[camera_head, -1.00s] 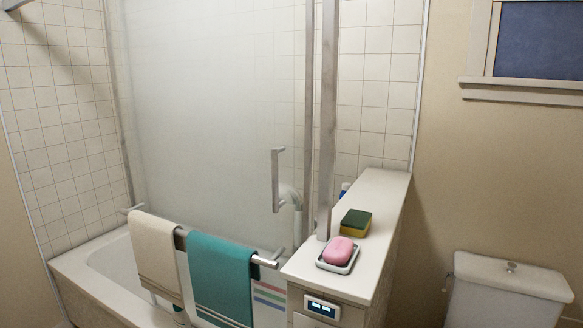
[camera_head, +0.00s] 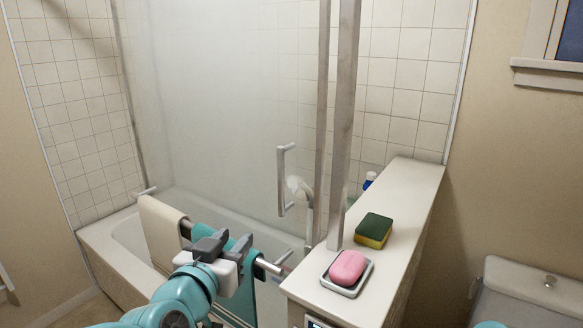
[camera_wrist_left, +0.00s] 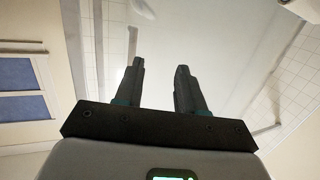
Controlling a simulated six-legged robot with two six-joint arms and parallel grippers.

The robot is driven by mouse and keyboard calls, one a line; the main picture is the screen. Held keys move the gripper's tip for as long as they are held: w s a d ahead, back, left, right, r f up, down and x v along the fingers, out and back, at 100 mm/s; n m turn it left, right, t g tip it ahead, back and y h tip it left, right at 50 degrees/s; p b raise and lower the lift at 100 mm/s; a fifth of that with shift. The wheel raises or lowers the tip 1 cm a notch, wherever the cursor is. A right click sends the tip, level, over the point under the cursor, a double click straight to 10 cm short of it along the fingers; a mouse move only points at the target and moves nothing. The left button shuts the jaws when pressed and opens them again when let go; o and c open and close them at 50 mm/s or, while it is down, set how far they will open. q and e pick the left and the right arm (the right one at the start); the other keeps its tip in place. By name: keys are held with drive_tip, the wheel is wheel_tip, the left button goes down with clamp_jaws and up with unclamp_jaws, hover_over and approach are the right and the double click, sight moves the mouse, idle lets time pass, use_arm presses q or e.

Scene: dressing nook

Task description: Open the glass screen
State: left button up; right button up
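The frosted glass screen (camera_head: 225,100) stands upright along the bathtub, with a metal edge on its right side. A pale vertical bar handle (camera_head: 282,180) is fixed near that edge. A narrow gap shows between the edge and a metal post (camera_head: 344,130). My left gripper (camera_head: 229,243) is low, in front of the towel rail, left of and below the handle, and touches neither handle nor screen. The left wrist view shows its two dark fingers (camera_wrist_left: 158,78) apart and empty, with the glass (camera_wrist_left: 205,35) beyond. My right gripper is out of view.
A towel rail crosses in front of the tub (camera_head: 100,240), with a cream towel (camera_head: 160,235) and a teal towel partly hidden by my arm. A white ledge (camera_head: 405,215) at right holds pink soap (camera_head: 347,267) and a sponge (camera_head: 374,230). A toilet (camera_head: 520,285) stands at lower right.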

sight(279, 177)
use_arm(q)
wheel_tip(279, 177, up, 7)
drive_tip(key=s+d+t+h+p, duration=0.1)
drive_tip(key=s+d+h, duration=0.1)
drive_tip(key=s+d, duration=0.1)
drive_tip(key=shift+m, duration=0.4)
drive_tip(key=p+x, duration=0.5)
drive_tip(key=x, duration=1)
drive_tip(key=shift+w+p, duration=0.35)
drive_tip(key=shift+w+d, duration=0.1)
drive_tip(key=shift+w, duration=0.25)
clamp_jaws()
